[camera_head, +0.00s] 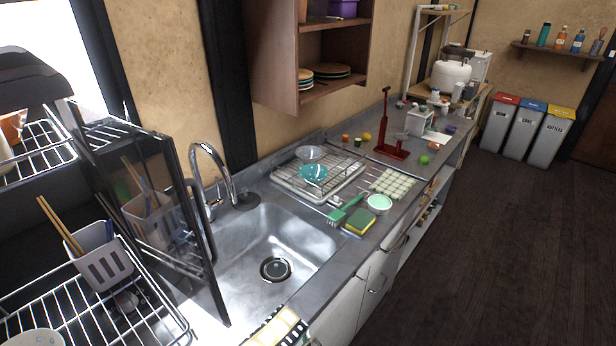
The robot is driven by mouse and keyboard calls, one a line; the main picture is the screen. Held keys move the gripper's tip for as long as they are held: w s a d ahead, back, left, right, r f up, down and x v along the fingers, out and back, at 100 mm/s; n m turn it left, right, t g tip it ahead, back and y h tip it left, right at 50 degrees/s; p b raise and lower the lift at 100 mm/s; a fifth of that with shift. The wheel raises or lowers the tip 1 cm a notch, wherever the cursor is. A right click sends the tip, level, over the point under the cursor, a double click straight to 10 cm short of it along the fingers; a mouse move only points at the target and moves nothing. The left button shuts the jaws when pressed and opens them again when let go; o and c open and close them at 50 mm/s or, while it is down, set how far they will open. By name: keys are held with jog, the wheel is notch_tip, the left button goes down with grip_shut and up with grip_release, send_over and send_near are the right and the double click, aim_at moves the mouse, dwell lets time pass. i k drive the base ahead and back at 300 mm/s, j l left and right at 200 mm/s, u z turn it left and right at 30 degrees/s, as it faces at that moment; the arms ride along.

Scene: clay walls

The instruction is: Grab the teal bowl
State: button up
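A teal bowl (313,174) sits on the wire dish rack (290,192) on the counter, just right of the sink. A clear or grey bowl (310,153) stands behind it on the same rack. A smaller bowl (379,204) with a pale mint inside stands on the counter to the right, near the front edge. My gripper is not in view.
A sink (262,235) with a tall curved faucet (212,165) lies left of the rack. A green brush (346,210), a sponge (359,221) and a checked cloth (393,182) lie beside it. A wooden shelf cabinet (276,55) hangs above. The floor (500,250) at right is clear.

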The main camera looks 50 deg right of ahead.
aim_at(314, 175)
jog(key=i+l, duration=0.1)
jog(key=l, duration=0.45)
jog(key=i+l+z, duration=0.15)
jog(key=l, duration=0.35)
jog(key=i+l, duration=0.1)
jog(key=l, duration=0.45)
jog(key=i+l+z, duration=0.1)
jog(key=l, duration=0.4)
jog(key=i+l, duration=0.2)
jog(key=l, duration=0.35)
jog(key=i+l+z, duration=0.15)
jog(key=l, duration=0.35)
jog(key=i+l, duration=0.2)
jog(key=l, duration=0.3)
jog(key=i+l+z, duration=0.1)
jog(key=l, duration=0.4)
jog(key=i, duration=0.05)
